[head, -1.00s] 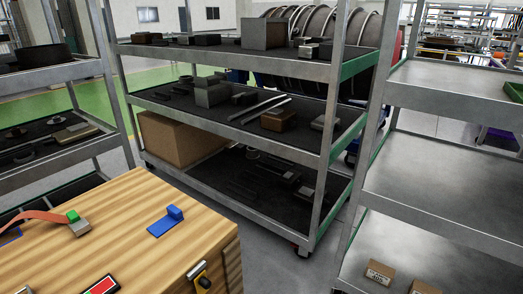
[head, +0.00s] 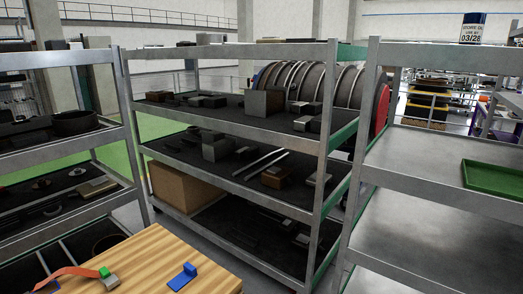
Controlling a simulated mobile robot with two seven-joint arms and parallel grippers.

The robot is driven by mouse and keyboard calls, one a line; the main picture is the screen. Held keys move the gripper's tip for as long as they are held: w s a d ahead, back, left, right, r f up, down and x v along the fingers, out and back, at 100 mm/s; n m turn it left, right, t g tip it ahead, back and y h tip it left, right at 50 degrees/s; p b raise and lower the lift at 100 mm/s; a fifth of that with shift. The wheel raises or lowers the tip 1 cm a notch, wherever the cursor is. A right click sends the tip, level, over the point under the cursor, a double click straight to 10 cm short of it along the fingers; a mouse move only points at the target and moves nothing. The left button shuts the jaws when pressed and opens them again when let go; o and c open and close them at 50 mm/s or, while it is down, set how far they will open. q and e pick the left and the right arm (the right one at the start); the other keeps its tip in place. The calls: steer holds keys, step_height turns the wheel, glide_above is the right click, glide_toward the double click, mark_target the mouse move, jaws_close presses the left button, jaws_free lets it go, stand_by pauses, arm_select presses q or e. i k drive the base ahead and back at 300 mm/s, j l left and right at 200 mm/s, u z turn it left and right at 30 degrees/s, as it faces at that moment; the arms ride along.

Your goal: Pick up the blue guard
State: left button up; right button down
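The blue guard (head: 181,278) is a small blue piece with a flat base and a raised block at one end. It lies on the wooden top (head: 150,252) at the bottom of the head view. Nothing touches it from above. Neither of my grippers is in view.
A grey block with a green piece (head: 105,272) and an orange strap (head: 68,273) lies left of the guard. Behind stands a grey metal shelf rack (head: 230,127) with dark parts and a cardboard box (head: 185,187). A rack at right holds a green tray (head: 492,177).

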mark_target(190, 272)
steer(key=i+l+u, duration=0.8)
steer(key=l+u, duration=0.25)
